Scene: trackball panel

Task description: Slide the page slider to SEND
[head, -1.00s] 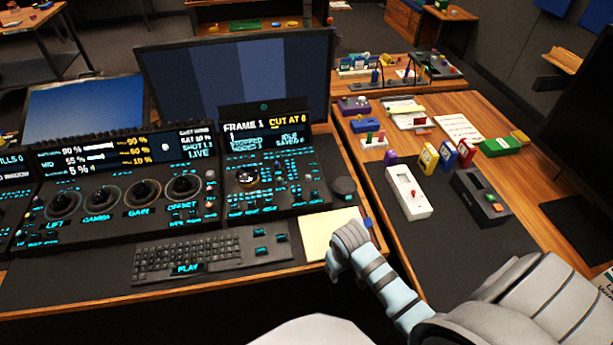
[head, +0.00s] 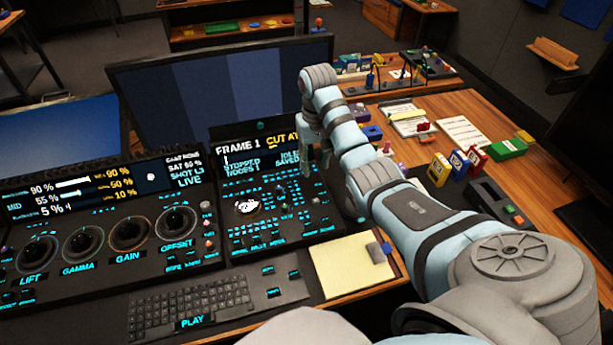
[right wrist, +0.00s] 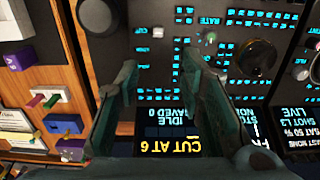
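The black grading panel (head: 228,225) has a trackball (head: 247,207) and a display (head: 257,150) reading FRAME 1 and CUT AT 6. My right gripper (head: 318,163) hangs over the right part of this panel, by the display's right edge. In the right wrist view its two fingers (right wrist: 166,75) are spread with nothing between them, above the panel and display. I cannot tell which control is the page slider, and no SEND label is readable. My left gripper is out of view.
A keyboard (head: 190,300) and a yellow notepad (head: 345,268) lie in front of the panel. A large monitor (head: 220,95) stands behind it. Small boxes and a black device (head: 492,203) stand on the right desk, partly hidden by my right arm.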

